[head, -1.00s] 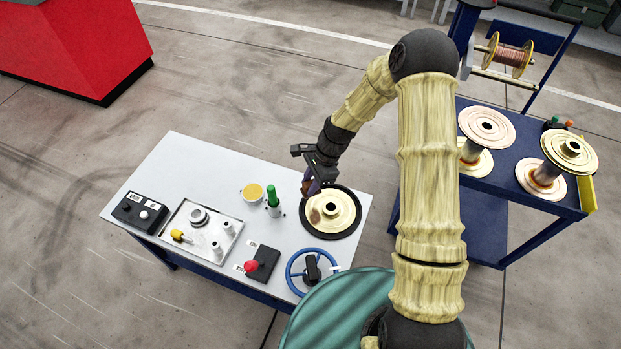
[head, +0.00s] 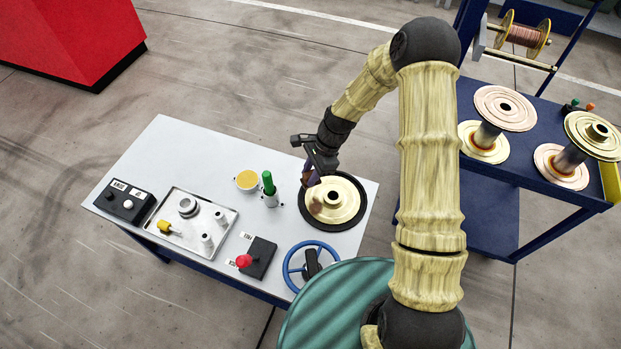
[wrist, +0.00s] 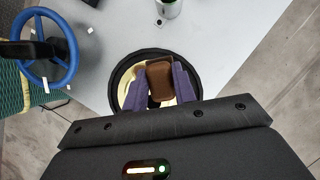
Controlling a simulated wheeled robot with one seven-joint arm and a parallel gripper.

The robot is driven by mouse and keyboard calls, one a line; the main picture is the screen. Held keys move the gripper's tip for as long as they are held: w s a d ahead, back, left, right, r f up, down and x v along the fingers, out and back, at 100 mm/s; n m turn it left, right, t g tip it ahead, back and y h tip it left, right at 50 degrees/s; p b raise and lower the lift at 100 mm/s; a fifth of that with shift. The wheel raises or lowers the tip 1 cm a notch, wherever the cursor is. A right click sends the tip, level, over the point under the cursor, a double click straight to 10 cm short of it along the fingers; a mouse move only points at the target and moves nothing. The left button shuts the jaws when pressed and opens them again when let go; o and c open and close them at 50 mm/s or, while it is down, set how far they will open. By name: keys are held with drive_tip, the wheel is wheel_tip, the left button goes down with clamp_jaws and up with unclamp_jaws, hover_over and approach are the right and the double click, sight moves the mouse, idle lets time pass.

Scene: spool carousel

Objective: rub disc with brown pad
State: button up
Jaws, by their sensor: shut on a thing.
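The disc (head: 343,203) is brass-coloured with a raised dark-holed hub and lies in a black ring on the right part of the grey table (head: 165,140). My gripper (head: 311,180) is over the disc's left side. In the wrist view its purple fingers (wrist: 160,92) are shut on the brown pad (wrist: 159,79), which sits between them above the disc (wrist: 124,86). The pad's lower end is close to the disc face in the head view. I cannot tell whether it touches. The fingers and pad hide part of the disc.
Left of the disc are a green-handled tool in a cup (head: 269,190) and a yellow-topped pot (head: 247,181). A blue handwheel (head: 310,265), a red-knobbed box (head: 258,257) and a metal tray (head: 191,222) are nearer the front. A blue cart (head: 480,212) with spools stands right.

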drive_tip(key=shift+f, duration=0.3)
